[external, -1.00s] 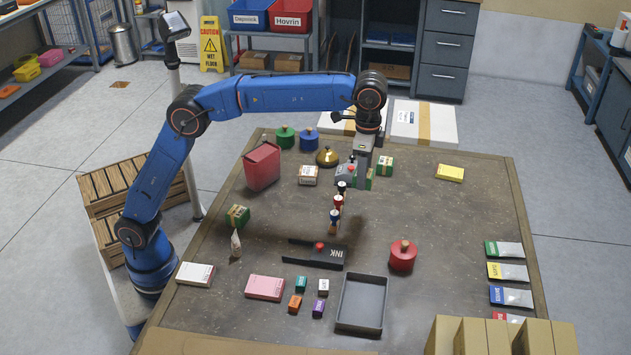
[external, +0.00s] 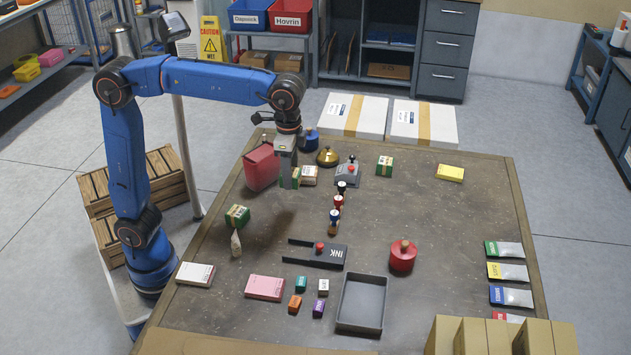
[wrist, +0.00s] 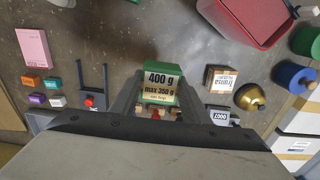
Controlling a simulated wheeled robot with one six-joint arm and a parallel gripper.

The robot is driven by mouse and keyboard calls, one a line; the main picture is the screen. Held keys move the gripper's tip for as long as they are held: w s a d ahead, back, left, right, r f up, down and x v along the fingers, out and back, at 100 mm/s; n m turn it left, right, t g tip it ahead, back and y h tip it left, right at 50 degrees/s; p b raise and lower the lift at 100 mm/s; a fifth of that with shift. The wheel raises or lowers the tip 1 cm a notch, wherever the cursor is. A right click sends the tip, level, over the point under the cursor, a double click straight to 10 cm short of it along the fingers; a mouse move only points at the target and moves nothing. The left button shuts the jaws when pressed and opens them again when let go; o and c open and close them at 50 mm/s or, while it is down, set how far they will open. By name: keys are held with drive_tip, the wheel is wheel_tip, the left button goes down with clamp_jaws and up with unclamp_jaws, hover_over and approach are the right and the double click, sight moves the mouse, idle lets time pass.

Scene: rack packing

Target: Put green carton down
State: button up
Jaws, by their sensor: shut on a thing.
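My gripper (external: 288,184) is shut on a green carton and holds it above the left part of the table (external: 300,222). In the external view the jaws mostly hide the carton; green shows at their sides. In the wrist view the held green carton (wrist: 163,68) sits between the two fingers, its pale label reading "400 g max 350 g". Another green carton (external: 237,216) stands on the table at lower left, and one more (external: 385,166) stands toward the back.
A red bin (external: 262,167) and a small white-brown box (external: 309,175) stand close to my gripper. The table's right middle is clear.

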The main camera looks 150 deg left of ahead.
sight(291, 210)
drive_tip(key=shift+s+d+f, duration=0.1)
drive_tip(key=shift+f, duration=4.9)
drive_tip(key=shift+f, duration=0.1)
drive_tip(key=o, duration=1.4)
wheel_tip(291, 210, up, 12)
drive_tip(key=shift+r, duration=0.15)
drive_tip(key=shift+d, duration=0.15)
